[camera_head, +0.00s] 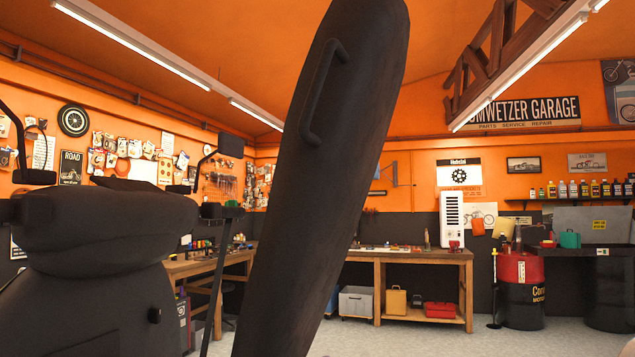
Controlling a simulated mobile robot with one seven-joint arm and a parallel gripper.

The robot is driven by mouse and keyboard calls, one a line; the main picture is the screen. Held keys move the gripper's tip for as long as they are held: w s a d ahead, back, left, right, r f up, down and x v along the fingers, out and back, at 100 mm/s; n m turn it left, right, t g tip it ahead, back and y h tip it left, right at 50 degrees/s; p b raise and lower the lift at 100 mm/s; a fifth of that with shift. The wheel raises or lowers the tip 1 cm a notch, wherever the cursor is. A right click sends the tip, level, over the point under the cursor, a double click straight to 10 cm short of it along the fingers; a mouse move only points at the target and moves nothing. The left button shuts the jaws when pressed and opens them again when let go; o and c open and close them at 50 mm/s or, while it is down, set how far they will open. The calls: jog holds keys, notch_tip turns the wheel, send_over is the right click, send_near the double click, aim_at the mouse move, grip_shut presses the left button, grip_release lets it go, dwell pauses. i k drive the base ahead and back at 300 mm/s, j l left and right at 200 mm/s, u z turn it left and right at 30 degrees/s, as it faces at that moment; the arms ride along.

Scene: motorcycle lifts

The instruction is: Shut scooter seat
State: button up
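The scooter seat (335,180) is a long dark slab standing raised and close to upright, leaning a little to the right at its top. It fills the middle of the view from the top edge to the bottom. A dark handle (318,92) is fixed on its upper part. The dark scooter body (95,270) is at the left, with a mirror (231,145) on a stalk. The lower end of the seat and its hinge are out of view. My gripper is not in view.
A thin dark rod (214,285) stands between the scooter body and the seat. A wooden workbench (420,257) is behind, right of the seat. A red and black drum (522,290) stands farther right. Grey floor (400,338) shows clear in front of the bench.

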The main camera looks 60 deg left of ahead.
aim_at(340, 111)
jog(key=k+l+u, duration=0.1)
jog(key=u, duration=0.35)
jog(key=k+l+u, duration=0.15)
jog(key=u, duration=0.3)
